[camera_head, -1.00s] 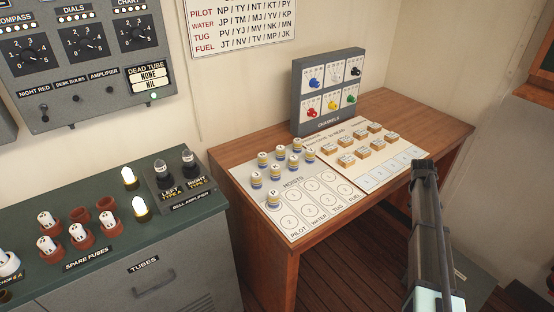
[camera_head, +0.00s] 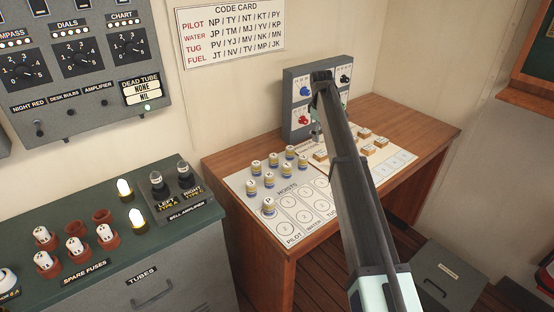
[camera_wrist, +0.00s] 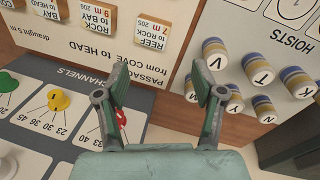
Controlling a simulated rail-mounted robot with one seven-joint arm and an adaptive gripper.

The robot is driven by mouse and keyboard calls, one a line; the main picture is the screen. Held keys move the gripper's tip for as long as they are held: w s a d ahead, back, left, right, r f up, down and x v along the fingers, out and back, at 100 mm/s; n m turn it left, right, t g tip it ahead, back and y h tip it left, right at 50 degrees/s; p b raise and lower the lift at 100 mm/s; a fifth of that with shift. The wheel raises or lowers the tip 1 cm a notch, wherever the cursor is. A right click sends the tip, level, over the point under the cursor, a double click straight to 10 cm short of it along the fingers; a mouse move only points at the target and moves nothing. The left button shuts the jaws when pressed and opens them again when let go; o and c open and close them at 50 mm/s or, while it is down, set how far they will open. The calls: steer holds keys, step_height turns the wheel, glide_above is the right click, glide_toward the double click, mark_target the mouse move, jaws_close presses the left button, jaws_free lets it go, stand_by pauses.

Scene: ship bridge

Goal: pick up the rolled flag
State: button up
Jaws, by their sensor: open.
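Several rolled flags (camera_head: 268,206), short white-topped cylinders with blue and yellow bands and letters on top, stand on the hoists sheet (camera_head: 240,183) on the desk. Other flags (camera_wrist: 298,82) stand further right. My gripper (camera_wrist: 160,95) is open and empty above the desk, with bare wood and the passage card's edge between its fingers. In the head view my arm hides part of the sheets and the channels box.
The channels box (camera_head: 290,101) with coloured knobs stands at the back of the desk. Wooden blocks (camera_head: 381,142) sit on the passage card, right of the flags. A green cabinet (camera_head: 110,215) with fuses and bulbs stands to the left.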

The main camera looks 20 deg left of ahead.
mark_target(274, 155)
steer(key=s+a+r+n+g, duration=0.1)
steer(key=s+a+r, duration=0.15)
steer(key=a, duration=0.25)
steer(key=s+a+r+n+p, duration=0.1)
steer(key=s+a+r, duration=0.15)
steer(key=a, duration=0.35)
steer(key=s+a+r+n+g, duration=0.1)
steer(key=s+a, duration=0.2)
steer(key=a, duration=0.2)
steer(key=f+p, duration=0.1)
steer(key=f, duration=0.4)
steer(key=f+p, duration=0.2)
steer(key=f, duration=0.4)
steer(key=shift+s+a, duration=0.1)
steer(key=shift+s, duration=0.1)
steer(key=shift+s+f+p, duration=0.2)
steer(key=shift+f+p, duration=1.25)
steer(key=shift+f, duration=1.6)
steer(key=c, duration=1.1)
